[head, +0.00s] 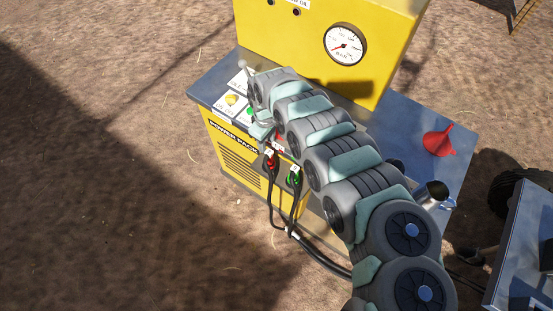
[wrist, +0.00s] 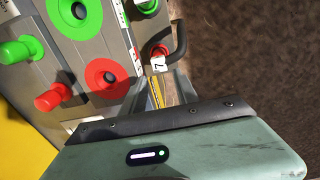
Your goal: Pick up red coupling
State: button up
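The red coupling (head: 271,162) hangs at the front of the yellow power pack, on a black hose with a white tag. In the wrist view, a red coupling (wrist: 158,50) shows just beyond my gripper (wrist: 168,88), with a white tag marked 7 and a bent dark hose. My gripper (head: 262,132) is just above and left of the red coupling in the head view. It appears apart from the coupling. A green coupling (head: 293,178) hangs to the right of the red one.
The power pack (head: 252,167) carries a gauge (head: 345,45) and buttons (head: 232,100). In the wrist view, a red disc (wrist: 107,73) and a red knob (wrist: 49,98) are close by. A red funnel (head: 438,141) and metal jug (head: 433,195) stand at right. Open ground lies left.

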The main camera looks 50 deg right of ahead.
aim_at(268, 152)
jog(key=f, duration=0.3)
jog(key=s+f, duration=0.1)
jog(key=shift+a+f+b, duration=0.1)
jog(key=shift+f+b, duration=0.2)
jog(key=shift+f, duration=0.1)
jog(key=shift+w+f, duration=0.15)
jog(key=shift+f, duration=0.55)
notch_tip(268, 152, down, 5)
jog(key=shift+r+b, duration=0.2)
jog(key=shift+b, duration=0.75)
jog(key=shift+c, duration=0.5)
grip_shut()
